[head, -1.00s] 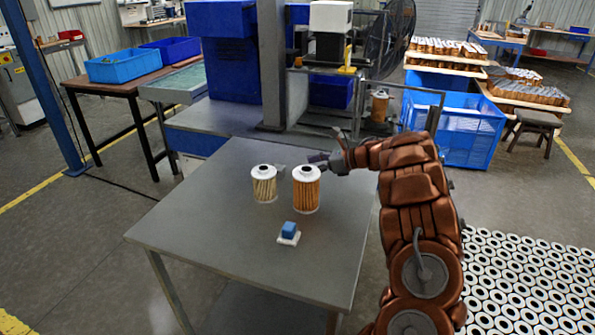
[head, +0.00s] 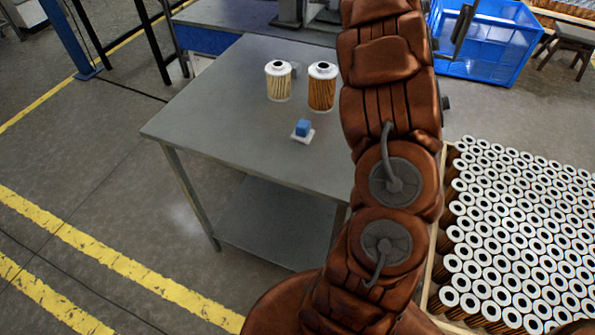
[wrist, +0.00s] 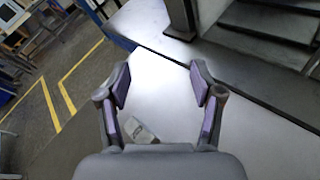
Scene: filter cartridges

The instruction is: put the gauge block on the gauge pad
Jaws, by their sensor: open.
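A small grey block (wrist: 138,130) with a dark mark on it, which looks like the gauge block, lies on the table in the wrist view. It is low in the picture, close to my left finger. A grey piece (head: 294,69) behind the pale filter in the head view may be the same block, partly hidden. A white pad (head: 308,138), perhaps the gauge pad, lies on the table with a blue cube (head: 302,128) on it. My gripper (wrist: 160,78) is open with nothing between its fingertips; it is out of sight in the head view.
A pale filter cartridge (head: 278,82) and an orange-brown one (head: 322,88) stand on the grey table (head: 220,110), behind the pad. The table's left part is clear. A crate of many cartridges (head: 520,220) stands at right, a blue bin (head: 490,45) behind it.

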